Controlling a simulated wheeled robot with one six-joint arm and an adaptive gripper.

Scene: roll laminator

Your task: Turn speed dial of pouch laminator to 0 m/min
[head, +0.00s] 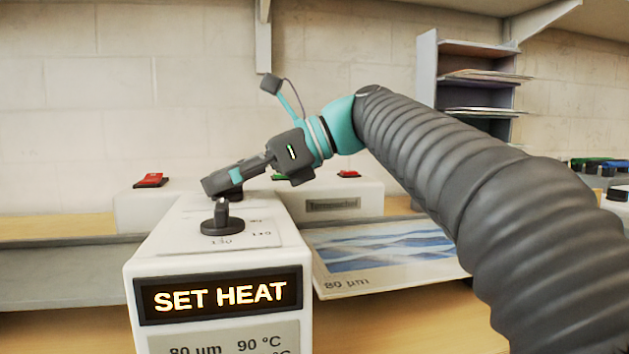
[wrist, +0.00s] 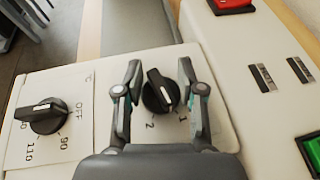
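The speed dial (wrist: 160,92) is a black knob with a raised ridge on the white laminator (wrist: 235,75). The numbers 1 and 2 show beside it; I cannot tell its exact setting. In the wrist view, my gripper (wrist: 159,72) is open, one finger on each side of the knob, with narrow gaps visible. In the head view, my gripper (head: 217,184) reaches down over the top of the laminator (head: 160,235) and mostly hides the speed dial.
The heat dial (wrist: 42,116), marked OFF, 90 and 110, stands close beside my gripper. A lit display (head: 220,295) reads SET HEAT. A red switch (wrist: 232,5) and a green switch (wrist: 313,150) sit on the body. A printed sheet (head: 380,255) lies to the right.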

